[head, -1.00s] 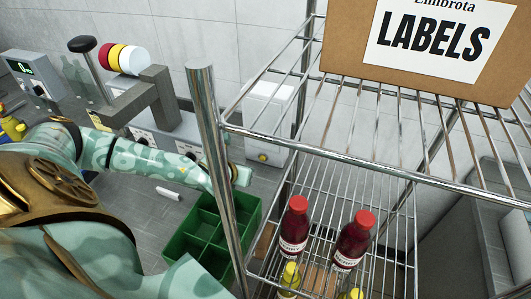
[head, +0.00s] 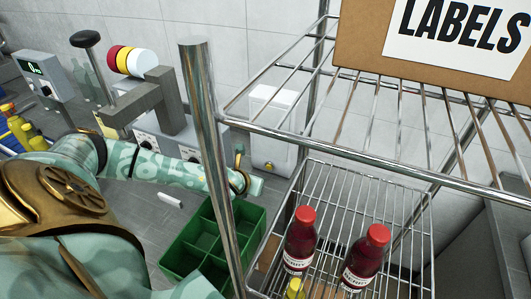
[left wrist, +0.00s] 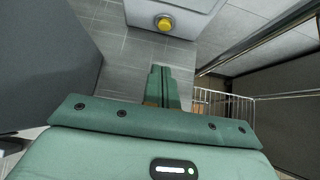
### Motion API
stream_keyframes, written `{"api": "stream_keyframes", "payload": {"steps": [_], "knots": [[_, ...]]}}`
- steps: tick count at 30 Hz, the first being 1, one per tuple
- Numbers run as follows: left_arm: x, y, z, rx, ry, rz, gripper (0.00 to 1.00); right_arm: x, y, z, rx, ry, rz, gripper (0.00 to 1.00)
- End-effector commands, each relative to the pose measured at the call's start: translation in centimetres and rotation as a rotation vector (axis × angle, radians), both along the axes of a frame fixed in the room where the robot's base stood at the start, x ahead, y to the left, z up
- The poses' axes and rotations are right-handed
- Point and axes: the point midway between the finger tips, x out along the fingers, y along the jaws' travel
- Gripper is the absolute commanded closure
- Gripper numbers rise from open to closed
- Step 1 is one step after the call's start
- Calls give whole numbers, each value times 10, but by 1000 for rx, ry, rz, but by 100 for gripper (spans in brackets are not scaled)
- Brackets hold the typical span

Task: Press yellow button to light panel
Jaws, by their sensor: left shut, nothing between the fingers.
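The yellow button (head: 269,167) is on the lower front of a white box (head: 274,122) on the far wall, behind the rack. In the left wrist view the button (left wrist: 164,23) shows at top centre, on a pale housing (left wrist: 190,8). My left gripper (head: 258,187) reaches in from the left, past the metal post, its tip just below and left of the button in the picture. Its fingers (left wrist: 160,70) are shut with nothing between them and point toward the button, with a visible gap. I cannot see any light lit on the box. My right gripper is not in view.
A chrome wire rack with a thick post (head: 205,120) stands close beside my left arm. It holds red-capped bottles (head: 300,240) and a labels box (head: 430,45). A green divided crate (head: 190,245) lies below the arm. A mixer stand (head: 150,100) is behind it.

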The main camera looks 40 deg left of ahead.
Motion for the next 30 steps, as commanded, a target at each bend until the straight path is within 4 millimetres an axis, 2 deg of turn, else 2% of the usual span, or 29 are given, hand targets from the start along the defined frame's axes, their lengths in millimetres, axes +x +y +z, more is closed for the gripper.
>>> {"api": "stream_keyframes", "payload": {"steps": [1, 8, 12, 16, 30], "knots": [[9, 2, -11, -2, -1, 2, 100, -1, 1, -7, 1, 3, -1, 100], [44, 13, -44, 0, -1, 1, 100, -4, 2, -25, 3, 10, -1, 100], [65, 20, -42, 0, -3, 1, 100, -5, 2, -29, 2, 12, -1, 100], [76, 24, -42, 0, -1, 0, 100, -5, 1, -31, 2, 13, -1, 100], [83, 26, -40, 0, -1, -1, 100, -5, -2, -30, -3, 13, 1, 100]]}}
